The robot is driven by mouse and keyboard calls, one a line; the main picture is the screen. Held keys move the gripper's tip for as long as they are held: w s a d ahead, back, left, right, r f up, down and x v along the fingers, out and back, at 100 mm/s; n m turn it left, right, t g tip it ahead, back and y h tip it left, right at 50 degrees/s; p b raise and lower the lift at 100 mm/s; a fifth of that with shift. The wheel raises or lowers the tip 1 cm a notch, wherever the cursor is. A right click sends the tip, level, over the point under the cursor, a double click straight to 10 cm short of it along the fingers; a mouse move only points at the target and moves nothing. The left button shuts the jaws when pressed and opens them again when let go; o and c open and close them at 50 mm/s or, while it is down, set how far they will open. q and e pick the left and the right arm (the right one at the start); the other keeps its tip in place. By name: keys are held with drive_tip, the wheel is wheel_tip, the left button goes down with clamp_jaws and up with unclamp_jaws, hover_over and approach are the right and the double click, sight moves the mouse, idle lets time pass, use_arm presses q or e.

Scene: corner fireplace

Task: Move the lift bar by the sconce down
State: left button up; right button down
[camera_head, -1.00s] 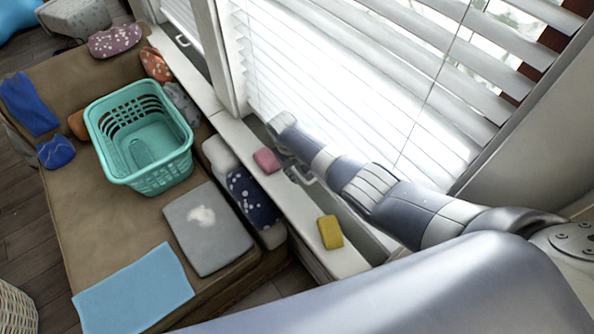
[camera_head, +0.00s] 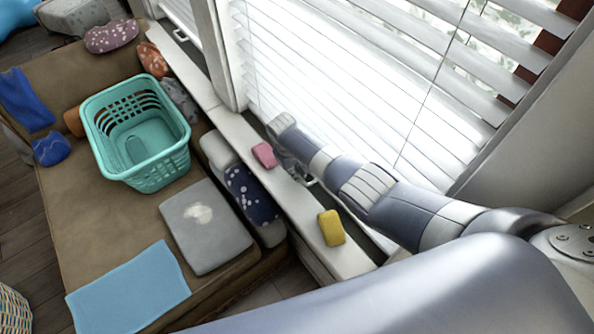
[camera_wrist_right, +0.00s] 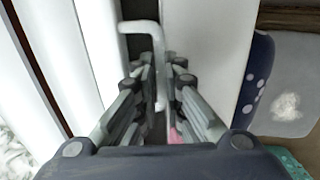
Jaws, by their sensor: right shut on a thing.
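The lift bar (camera_head: 309,181) is a thin white bent handle at the bottom of the near window, partly hidden by my arm in the head view. It shows larger in the right wrist view (camera_wrist_right: 150,30), where it runs down between the fingers. My right gripper (camera_head: 292,168) is down at the sill and shut on this bar; its fingers stand on both sides of the bar in the wrist view (camera_wrist_right: 160,82). My left gripper is out of view. I cannot make out a sconce.
A pink block (camera_head: 264,155) and a yellow sponge (camera_head: 331,228) lie on the white sill (camera_head: 296,205) close to my right arm. White blinds (camera_head: 350,90) hang beside the arm. A brown sofa (camera_head: 110,215) with a turquoise basket (camera_head: 140,172) stands left. Another white handle (camera_head: 181,37) is farther back.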

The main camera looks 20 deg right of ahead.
drive_tip(key=shift+s+f, duration=0.15)
drive_tip(key=c, duration=1.8)
unclamp_jaws()
drive_tip(key=shift+f, duration=0.1)
drive_tip(key=shift+o, duration=0.6)
drive_tip(key=shift+w+f, duration=0.1)
drive_tip(key=shift+w, duration=0.1)
drive_tip(key=shift+r, duration=0.2)
wheel_tip(320, 180, up, 12)
drive_tip(key=a, duration=0.2)
drive_tip(key=shift+s+f, duration=0.25)
drive_tip(key=shift+s, duration=0.15)
